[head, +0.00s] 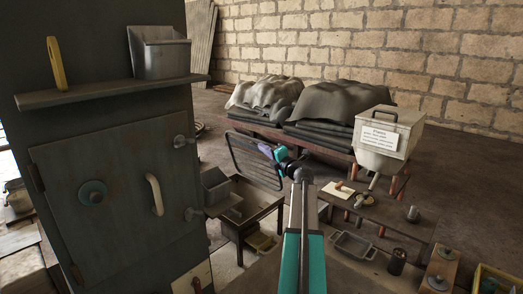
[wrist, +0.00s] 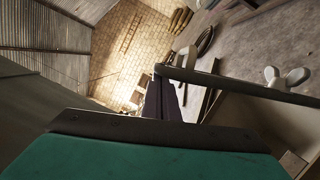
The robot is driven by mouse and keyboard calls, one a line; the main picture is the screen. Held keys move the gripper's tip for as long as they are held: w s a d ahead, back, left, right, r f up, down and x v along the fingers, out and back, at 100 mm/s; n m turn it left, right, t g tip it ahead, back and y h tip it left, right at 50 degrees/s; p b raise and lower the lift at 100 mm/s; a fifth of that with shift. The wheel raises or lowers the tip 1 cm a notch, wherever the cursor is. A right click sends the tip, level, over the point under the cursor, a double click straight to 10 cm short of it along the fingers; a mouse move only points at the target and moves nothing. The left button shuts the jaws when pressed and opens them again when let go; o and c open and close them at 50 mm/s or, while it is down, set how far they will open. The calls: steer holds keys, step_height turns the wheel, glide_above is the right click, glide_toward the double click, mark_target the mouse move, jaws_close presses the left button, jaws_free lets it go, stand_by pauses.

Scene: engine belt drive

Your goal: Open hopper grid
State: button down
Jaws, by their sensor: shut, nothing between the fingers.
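The hopper grid (head: 250,165) is a dark framed panel. In the head view it stands steeply tilted up over the open hopper (head: 262,202), a dark box on legs beside the tall cabinet. My gripper (head: 266,150) has purple fingers and is at the upper right part of the grid. I cannot tell whether it touches the grid. In the wrist view my gripper (wrist: 163,98) is shut with nothing held. A dark bar (wrist: 235,86) crosses close to the fingertips there, probably the grid's frame edge.
The dark cabinet (head: 110,190), with a handled door and a shelf, stands at the left. A low bench (head: 385,210) with small parts and a light labelled bin (head: 388,138) are at the right. Covered stacks (head: 335,110) stand behind. Open floor lies at the back right.

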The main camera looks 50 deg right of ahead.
steer(key=shift+s+d+r, duration=0.1)
steer(key=shift+d+r, duration=0.15)
steer(key=shift+d, duration=0.4)
steer(key=shift+d+r, duration=0.2)
steer(key=shift+d, duration=0.45)
steer(key=shift+a, duration=0.15)
steer(key=shift+a+f, duration=0.1)
steer(key=shift+a, duration=0.1)
steer(key=s+a+f+b, duration=0.1)
steer(key=s+a+b, duration=0.2)
steer(key=s+a, duration=0.3)
steer(key=shift+s, duration=1.75)
steer(key=shift+f, duration=0.1)
